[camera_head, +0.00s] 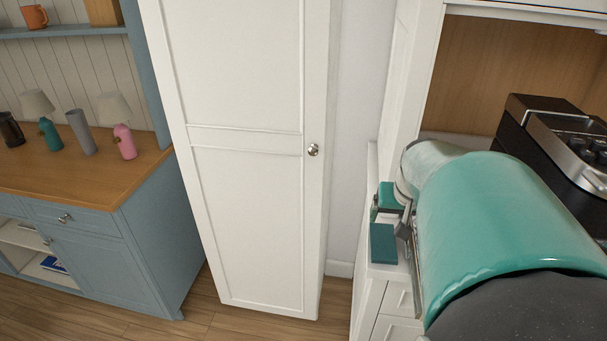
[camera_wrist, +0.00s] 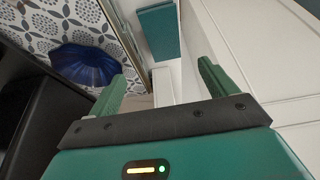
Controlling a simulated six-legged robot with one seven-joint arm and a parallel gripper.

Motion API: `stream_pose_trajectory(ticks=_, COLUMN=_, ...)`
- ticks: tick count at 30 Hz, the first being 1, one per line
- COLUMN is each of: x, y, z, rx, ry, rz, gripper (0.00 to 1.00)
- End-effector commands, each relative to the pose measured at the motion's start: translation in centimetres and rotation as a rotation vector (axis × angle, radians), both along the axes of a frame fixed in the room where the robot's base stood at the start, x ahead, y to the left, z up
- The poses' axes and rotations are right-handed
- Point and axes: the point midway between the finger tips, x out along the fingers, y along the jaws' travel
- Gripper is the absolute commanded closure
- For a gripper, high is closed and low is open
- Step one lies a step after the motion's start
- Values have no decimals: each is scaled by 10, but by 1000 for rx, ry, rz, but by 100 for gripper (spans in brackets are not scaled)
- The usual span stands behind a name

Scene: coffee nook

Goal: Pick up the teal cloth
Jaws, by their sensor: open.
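The teal cloth (camera_head: 383,243) is a flat, dark teal rectangle on the white counter top, close to its left edge, in the head view. It also shows in the wrist view (camera_wrist: 158,32) at the top centre, ahead of my fingertips. My gripper (camera_wrist: 161,82) is open, with its two green fingers wide apart and no cloth between them. The cloth is apart from the fingers in the wrist view. In the head view my arm hides most of the counter and the fingers are hard to make out.
A dark blue fluted bowl (camera_wrist: 85,68) is left of the cloth in the wrist view, near patterned tiles (camera_wrist: 58,22). A black and silver coffee machine (camera_head: 560,140) stands at the right. A tall white cabinet (camera_head: 245,150) and a blue sideboard (camera_head: 115,255) are to the left.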

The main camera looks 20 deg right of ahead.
Motion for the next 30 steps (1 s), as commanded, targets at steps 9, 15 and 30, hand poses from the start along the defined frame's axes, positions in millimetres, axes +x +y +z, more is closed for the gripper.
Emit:
stream_pose_trajectory(ticks=9, x=19, y=-11, z=-57, rx=5, ry=3, rz=0, gripper=15)
stream_pose_trajectory(ticks=15, x=24, y=-13, z=-72, rx=3, ry=3, rz=2, gripper=15)
stream_pose_trajectory(ticks=30, x=37, y=-17, z=-120, rx=1, ry=1, rz=1, gripper=15)
